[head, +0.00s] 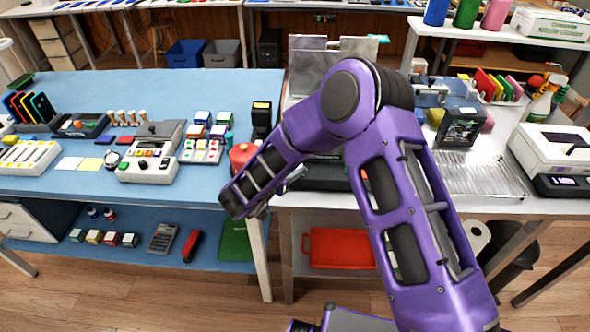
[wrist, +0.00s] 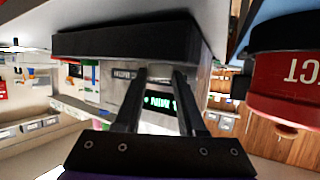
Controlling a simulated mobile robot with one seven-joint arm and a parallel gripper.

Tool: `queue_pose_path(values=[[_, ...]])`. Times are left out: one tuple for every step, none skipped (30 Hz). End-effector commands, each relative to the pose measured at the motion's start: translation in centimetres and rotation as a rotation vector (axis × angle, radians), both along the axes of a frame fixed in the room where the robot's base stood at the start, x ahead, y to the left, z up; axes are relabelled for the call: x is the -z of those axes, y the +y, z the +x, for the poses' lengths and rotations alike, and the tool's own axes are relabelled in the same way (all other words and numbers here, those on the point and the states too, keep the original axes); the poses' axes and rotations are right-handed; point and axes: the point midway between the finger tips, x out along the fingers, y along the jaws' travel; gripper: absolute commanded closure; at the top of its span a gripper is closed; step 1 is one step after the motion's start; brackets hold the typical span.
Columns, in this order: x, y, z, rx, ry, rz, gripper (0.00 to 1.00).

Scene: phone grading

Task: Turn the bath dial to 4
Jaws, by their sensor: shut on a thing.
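The bath (wrist: 117,92) is upside down in the wrist view, a grey box on a thick black base (wrist: 125,42). Its front carries a small label and a lit green display (wrist: 160,103), whose text I cannot read surely. My gripper (wrist: 162,72) is at this front, its two dark fingers close together and shut on the dial. The dial itself is hidden at the fingertips, so its setting cannot be read. In the head view my purple arm covers most of the bath and the dial.
A red round container (wrist: 290,85) is close beside my gripper; it also shows in the head view (head: 242,156). The blue table (head: 60,185) at left holds several small items. A black screen box (head: 461,127) stands right of my arm.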

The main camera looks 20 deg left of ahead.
Motion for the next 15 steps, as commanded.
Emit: queue_pose_path(values=[[-0.05, 0.42, 0.04, 0.041, -0.004, 0.003, 1.00], [-0.04, 0.52, 0.04, 0.067, -0.003, 0.003, 1.00], [-0.05, 0.55, 0.09, 0.105, -0.003, 0.003, 1.00], [-0.04, 0.62, 0.13, 0.132, -0.004, 0.003, 1.00], [0.01, 0.63, 0.17, 0.159, -0.003, 0.003, 1.00], [0.04, 0.71, 0.19, 0.193, -0.002, 0.004, 1.00], [0.04, 0.74, 0.20, 0.218, -0.002, 0.004, 1.00], [0.06, 0.75, 0.24, 0.243, -0.001, 0.004, 1.00], [0.10, 0.80, 0.27, 0.274, 0.000, 0.003, 1.00], [0.11, 0.83, 0.31, 0.296, -0.001, 0.003, 1.00], [0.12, 0.85, 0.35, 0.317, 0.000, 0.003, 1.00], [0.12, 0.87, 0.38, 0.344, 0.000, 0.003, 1.00], [0.11, 0.91, 0.40, 0.362, 0.000, 0.002, 1.00], [0.13, 0.96, 0.41, 0.380, 0.001, 0.003, 1.00], [0.17, 0.98, 0.43, 0.401, 0.001, 0.002, 1.00]])
